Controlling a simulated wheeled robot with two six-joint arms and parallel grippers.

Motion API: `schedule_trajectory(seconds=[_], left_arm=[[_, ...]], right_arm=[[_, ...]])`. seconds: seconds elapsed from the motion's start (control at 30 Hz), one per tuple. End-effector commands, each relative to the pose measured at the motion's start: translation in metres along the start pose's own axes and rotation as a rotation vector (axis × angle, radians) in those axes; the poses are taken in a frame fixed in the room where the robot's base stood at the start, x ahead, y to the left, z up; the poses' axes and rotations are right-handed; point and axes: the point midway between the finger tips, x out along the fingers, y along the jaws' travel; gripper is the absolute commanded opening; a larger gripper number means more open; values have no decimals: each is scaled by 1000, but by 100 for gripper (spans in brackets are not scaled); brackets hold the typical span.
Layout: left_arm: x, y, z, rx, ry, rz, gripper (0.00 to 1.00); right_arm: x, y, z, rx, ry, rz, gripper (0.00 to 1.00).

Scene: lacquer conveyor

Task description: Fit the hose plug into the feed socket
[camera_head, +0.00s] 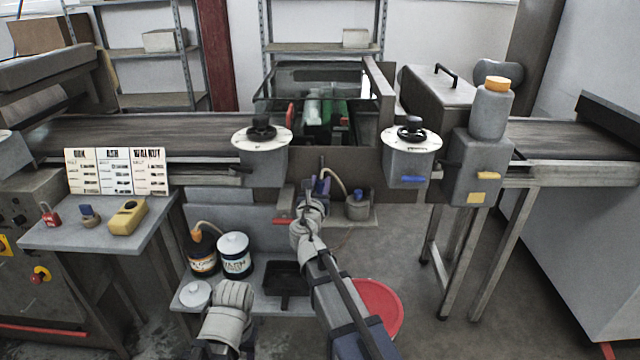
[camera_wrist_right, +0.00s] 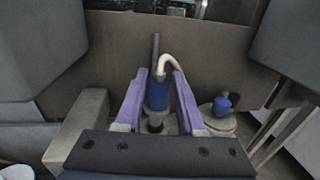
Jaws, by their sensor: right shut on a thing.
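My right gripper (camera_head: 321,186) is in front of the conveyor's middle section. In the right wrist view its two purple fingers (camera_wrist_right: 158,92) are shut on the blue hose plug (camera_wrist_right: 157,95), one on each side. The plug is upright, and a pale hose (camera_wrist_right: 172,62) curves from its top. The hose also shows in the head view (camera_head: 338,178). A small grey round part (camera_wrist_right: 155,122) shows just below the plug; I cannot tell whether it is the feed socket or whether they touch. Only a pale link of my left arm shows; its gripper is out of view.
A pot with a blue cap (camera_head: 357,206) stands right of the gripper. Handwheel units (camera_head: 260,150) flank the middle section. Cans (camera_head: 235,256) and a black tray (camera_head: 286,285) sit on a low shelf. A red round thing (camera_head: 378,305) is on the floor.

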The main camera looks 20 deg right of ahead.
Motion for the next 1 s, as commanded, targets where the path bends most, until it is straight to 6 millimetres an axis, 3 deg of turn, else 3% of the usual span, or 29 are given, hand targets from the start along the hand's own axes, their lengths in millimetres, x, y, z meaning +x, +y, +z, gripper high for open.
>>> schedule_trajectory(seconds=[1.0], left_arm=[[25, 2, -2, 0, 0, 0, 50]], right_arm=[[0, 0, -25, 0, 0, 0, 0]])
